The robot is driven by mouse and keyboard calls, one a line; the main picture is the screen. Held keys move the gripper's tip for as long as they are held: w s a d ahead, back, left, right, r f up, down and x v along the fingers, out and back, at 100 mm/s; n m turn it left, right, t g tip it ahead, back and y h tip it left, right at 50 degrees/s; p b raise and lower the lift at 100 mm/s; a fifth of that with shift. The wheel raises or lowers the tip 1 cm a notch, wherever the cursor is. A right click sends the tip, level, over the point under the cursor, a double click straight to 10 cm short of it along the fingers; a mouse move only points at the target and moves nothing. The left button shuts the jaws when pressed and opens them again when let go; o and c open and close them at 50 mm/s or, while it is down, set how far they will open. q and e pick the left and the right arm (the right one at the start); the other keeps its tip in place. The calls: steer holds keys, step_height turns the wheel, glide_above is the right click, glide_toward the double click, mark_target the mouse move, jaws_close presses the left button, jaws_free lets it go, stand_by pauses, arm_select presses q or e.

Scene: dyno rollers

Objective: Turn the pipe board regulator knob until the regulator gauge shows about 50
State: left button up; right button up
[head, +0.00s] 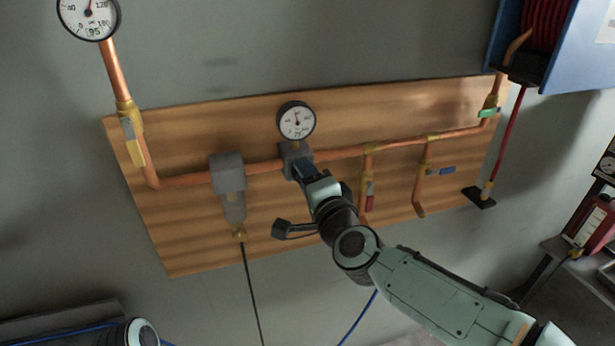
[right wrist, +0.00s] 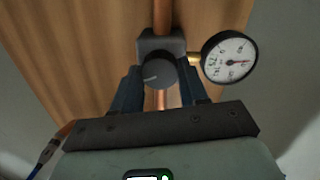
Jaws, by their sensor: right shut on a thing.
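The regulator (head: 290,149) is a grey block on the copper pipe of the wooden pipe board (head: 190,133); it also shows in the right wrist view (right wrist: 174,44). Its round grey knob (right wrist: 159,73) has a light mark on its face. The round white regulator gauge (head: 297,121) sits above the block; its digits look like 75 but are small. The gauge in the right wrist view (right wrist: 229,58) has a red needle. My right gripper (right wrist: 160,88) is shut on the knob, one finger on each side. In the head view my gripper hides the knob. My left gripper is not in view.
A larger gauge (head: 89,12) at the upper left reads about 95. A grey filter (head: 229,183) hangs left of the regulator. Pipe drops with a red-handled valve (head: 370,195) and a blue-handled valve (head: 447,170) are to the right. A blue hose-reel box (head: 575,45) is at the upper right.

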steer(key=o, duration=1.1)
steer(key=shift+c, duration=0.2)
steer(key=v, duration=1.3)
steer(key=shift+s, duration=0.25)
